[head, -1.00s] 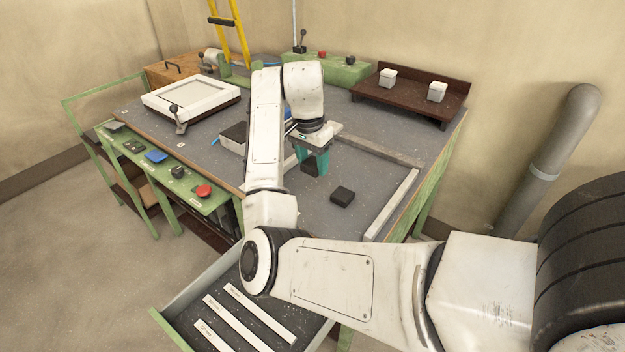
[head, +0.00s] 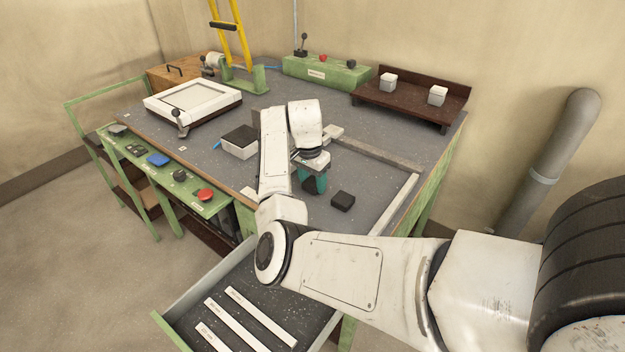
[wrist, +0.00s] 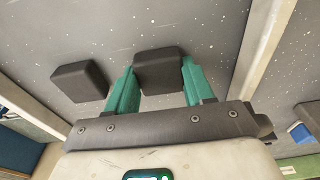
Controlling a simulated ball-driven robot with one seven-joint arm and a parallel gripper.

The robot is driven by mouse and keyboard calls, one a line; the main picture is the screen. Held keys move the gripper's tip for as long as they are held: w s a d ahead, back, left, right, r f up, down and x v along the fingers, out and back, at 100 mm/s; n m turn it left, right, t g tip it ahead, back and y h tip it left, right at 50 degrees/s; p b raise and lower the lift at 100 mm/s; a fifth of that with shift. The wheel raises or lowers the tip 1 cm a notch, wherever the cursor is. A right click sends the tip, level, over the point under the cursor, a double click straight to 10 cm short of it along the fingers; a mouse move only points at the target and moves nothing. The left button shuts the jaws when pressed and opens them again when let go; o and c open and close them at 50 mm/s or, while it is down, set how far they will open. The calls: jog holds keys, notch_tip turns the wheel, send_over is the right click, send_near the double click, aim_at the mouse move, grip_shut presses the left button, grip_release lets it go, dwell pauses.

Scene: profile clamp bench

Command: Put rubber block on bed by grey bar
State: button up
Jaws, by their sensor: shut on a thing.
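My gripper (head: 314,182) has teal fingers and is shut on a dark rubber block (wrist: 158,72), which shows between the fingertips in the wrist view. In the head view the held block (head: 309,187) is low over the grey bench top, partly hidden by the fingers; I cannot tell if it touches. A second dark block (head: 343,201) lies on the bench just right of my gripper; it also shows left of the fingers in the wrist view (wrist: 80,82). A grey bar (head: 378,151) runs along the back, and a lighter bar (head: 397,203) runs along the right side.
A white box with a dark top (head: 239,142) stands left of my arm. A white-framed panel (head: 192,100), a green control box (head: 327,72) and a brown shelf with two pale cubes (head: 412,102) stand farther back. An open drawer (head: 240,300) juts out in front.

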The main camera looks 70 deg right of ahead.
aim_at(309, 185)
jog(key=shift+f, duration=0.2)
jog(key=o, duration=1)
jog(key=shift+o, duration=0.2)
notch_tip(309, 185, up, 12)
jog(key=a+b, duration=0.1)
jog(key=shift+w+a+r, duration=0.15)
jog(key=shift+a+r, duration=0.05)
